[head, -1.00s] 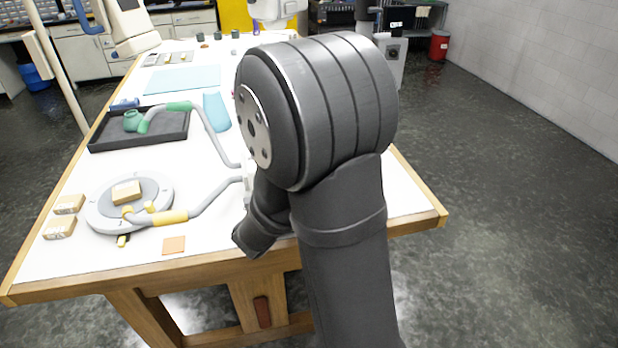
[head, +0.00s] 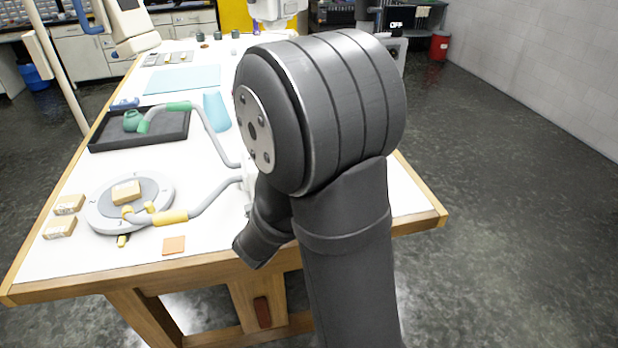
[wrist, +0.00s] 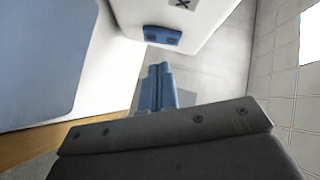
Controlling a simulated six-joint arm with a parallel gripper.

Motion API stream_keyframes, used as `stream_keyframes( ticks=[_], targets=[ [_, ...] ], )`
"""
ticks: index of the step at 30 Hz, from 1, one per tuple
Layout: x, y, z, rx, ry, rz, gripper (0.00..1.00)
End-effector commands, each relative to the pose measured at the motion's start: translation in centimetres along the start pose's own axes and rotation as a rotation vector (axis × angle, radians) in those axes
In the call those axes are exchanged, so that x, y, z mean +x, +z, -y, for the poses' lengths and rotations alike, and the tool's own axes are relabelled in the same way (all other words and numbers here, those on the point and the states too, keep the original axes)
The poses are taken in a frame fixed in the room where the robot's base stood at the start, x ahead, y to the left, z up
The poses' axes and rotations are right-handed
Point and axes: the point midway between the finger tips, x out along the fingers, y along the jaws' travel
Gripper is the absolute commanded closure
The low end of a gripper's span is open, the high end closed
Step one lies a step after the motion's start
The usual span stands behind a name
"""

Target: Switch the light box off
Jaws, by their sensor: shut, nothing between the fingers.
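In the wrist view, a white box-like housing (wrist: 215,22) stands at the top, with a small blue two-part piece (wrist: 162,36) on its near edge and part of a dark mark above. I cannot tell for sure that this is the light box or its switch. My gripper (wrist: 160,67) has blue fingers, shut together and empty, pointing toward the blue piece with a gap in the picture between them. In the head view, my arm hides the gripper. A small dark sign (head: 397,25) reading OFF shows beyond my arm.
The white table (head: 60,262) holds a dark tray (head: 172,138) with green-ended tubing, a round grey plate (head: 98,212) with a wooden block (head: 126,192), and a light blue mat (head: 183,78). An orange square (head: 174,245) lies near the front edge.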

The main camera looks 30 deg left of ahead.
Motion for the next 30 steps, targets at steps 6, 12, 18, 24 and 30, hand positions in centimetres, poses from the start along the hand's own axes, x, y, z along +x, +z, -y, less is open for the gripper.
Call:
stream_keyframes(
  ticks=[6, 12, 18, 24, 30],
  targets=[
    [-1.6, -1.1, -1.1, -0.002, -0.001, 0.001, 1.0],
    [-2.8, -2.0, -2.0, -0.002, 0.0, 0.001, 1.0],
    [-3.0, -2.2, -2.2, 0.0, 0.0, 0.0, 1.0],
    [-3.0, -2.2, -2.2, 0.0, 0.0, 0.0, 1.0],
    [-2.4, -1.8, -1.8, 0.0, 0.0, 0.0, 1.0]
  ],
)
